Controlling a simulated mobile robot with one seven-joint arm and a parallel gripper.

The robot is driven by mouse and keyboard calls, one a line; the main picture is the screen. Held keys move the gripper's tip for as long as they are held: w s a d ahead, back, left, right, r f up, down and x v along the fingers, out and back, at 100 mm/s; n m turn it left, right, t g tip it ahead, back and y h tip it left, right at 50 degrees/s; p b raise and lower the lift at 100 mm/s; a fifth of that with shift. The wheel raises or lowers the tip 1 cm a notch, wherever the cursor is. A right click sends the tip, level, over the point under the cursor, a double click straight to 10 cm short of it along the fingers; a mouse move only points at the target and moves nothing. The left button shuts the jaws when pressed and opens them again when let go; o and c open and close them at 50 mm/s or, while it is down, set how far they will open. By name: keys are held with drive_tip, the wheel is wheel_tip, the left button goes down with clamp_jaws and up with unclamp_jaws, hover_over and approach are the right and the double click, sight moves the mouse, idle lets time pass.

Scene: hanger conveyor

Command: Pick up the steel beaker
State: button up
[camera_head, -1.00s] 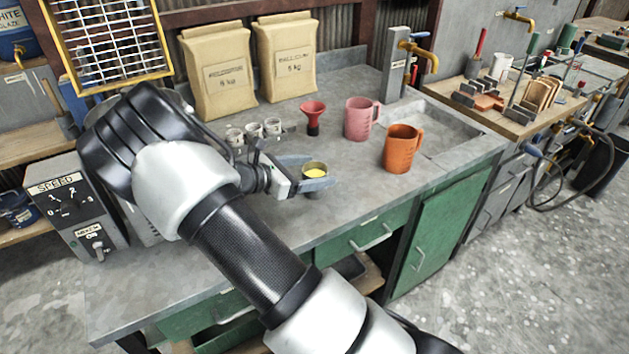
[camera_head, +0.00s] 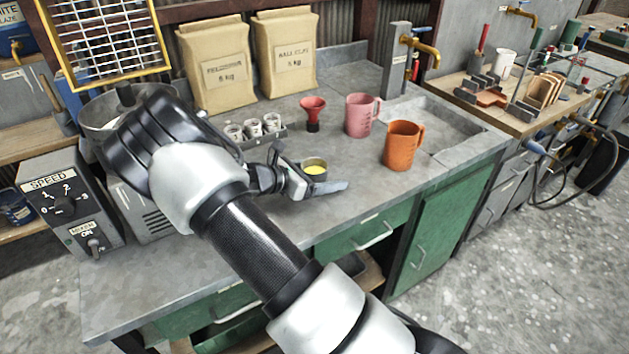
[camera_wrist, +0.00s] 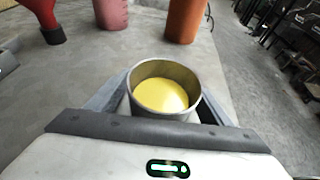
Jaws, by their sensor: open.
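The steel beaker (camera_head: 315,165) stands on the grey worktop and holds something yellow. In the wrist view the beaker (camera_wrist: 166,92) is upright at the middle, seen from above and behind, with its open rim clear. My gripper (camera_head: 318,182) is open and low over the worktop at the beaker. In the wrist view one finger of my gripper (camera_wrist: 165,108) lies to the left of the beaker and one to the right, with the beaker between them. The beaker's lower part is hidden by my gripper; I cannot tell whether a finger touches it.
A red funnel (camera_head: 312,112), a pink jug (camera_head: 360,115) and an orange jug (camera_head: 401,146) stand beyond and right of the beaker. Several small cups (camera_head: 253,129) sit in a rack behind my gripper. Two paper sacks (camera_head: 285,55) stand at the back. A sink (camera_head: 450,135) is at right.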

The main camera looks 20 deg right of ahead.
drive_tip(key=c, duration=1.3)
drive_tip(key=shift+c, duration=0.3)
drive_tip(key=shift+r, duration=0.15)
